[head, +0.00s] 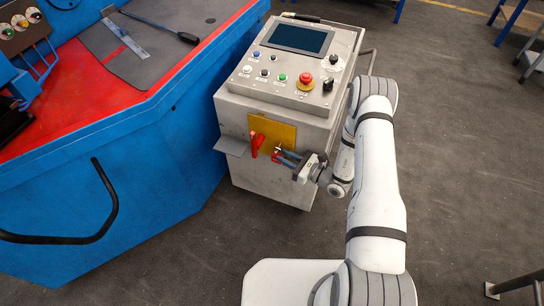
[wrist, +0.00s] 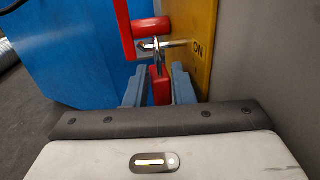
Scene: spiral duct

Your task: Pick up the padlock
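The padlock (wrist: 160,84) has a red body and a metal shackle. In the wrist view it hangs upright from a metal rod beside the red switch handle (wrist: 150,27) on a yellow plate (wrist: 194,50). My gripper (wrist: 159,88) has two blue fingers, one on each side of the padlock's body. They look open, with narrow gaps; I cannot make out contact. In the head view my gripper (head: 284,157) reaches the plate from the right, with the small red padlock (head: 276,156) at its fingertips. The fingers hide part of it there.
The plate is on the front of a grey control cabinet (head: 240,125) with buttons and a screen on top. A small metal ledge (head: 232,147) juts out at its left. A blue machine (head: 150,160) stands close on the left. Open floor (head: 460,150) lies to the right.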

